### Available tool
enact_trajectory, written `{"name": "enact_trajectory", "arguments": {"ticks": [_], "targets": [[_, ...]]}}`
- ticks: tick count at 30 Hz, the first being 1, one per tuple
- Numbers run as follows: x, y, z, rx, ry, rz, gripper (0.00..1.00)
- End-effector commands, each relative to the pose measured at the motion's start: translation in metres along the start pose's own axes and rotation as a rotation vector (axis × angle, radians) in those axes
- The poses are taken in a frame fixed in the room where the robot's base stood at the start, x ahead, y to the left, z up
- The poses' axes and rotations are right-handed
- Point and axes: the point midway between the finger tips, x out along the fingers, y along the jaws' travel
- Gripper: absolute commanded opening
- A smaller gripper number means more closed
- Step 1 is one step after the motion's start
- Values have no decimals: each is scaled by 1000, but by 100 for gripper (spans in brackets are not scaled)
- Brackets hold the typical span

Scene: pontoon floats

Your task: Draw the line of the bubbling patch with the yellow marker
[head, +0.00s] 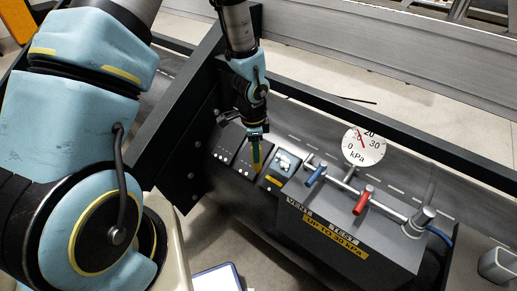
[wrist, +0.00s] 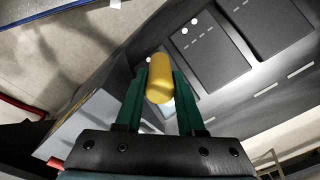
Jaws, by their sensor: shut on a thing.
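My gripper (head: 256,140) is shut on the yellow marker (head: 256,156), which points down over the dark patches on the grey float. In the wrist view the marker (wrist: 159,78) sits between the two green fingers. Dark rectangular patches lie side by side: one at the left (head: 228,143), one beside the marker (head: 246,160). They show in the wrist view too (wrist: 211,52). Each has a row of short white marks, with small white dots nearby. I cannot tell which dots are bubbles, nor whether the marker tip touches the surface.
A grey box (head: 345,225) labelled VENT and TEST stands at the right. It carries a blue lever (head: 315,176), a red lever (head: 362,200) and a kPa gauge (head: 364,147). A black frame beam (head: 190,110) stands left of the patches. A blue-edged board (head: 217,279) is at the bottom.

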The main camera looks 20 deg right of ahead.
Motion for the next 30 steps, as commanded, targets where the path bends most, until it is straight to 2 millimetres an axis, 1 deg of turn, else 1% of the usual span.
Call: {"name": "enact_trajectory", "arguments": {"ticks": [11,21,30], "targets": [[-2,1,1,0,0,-1,0],[-25,10,11,0,0,-1,0],[-26,12,13,0,0,-1,0]]}}
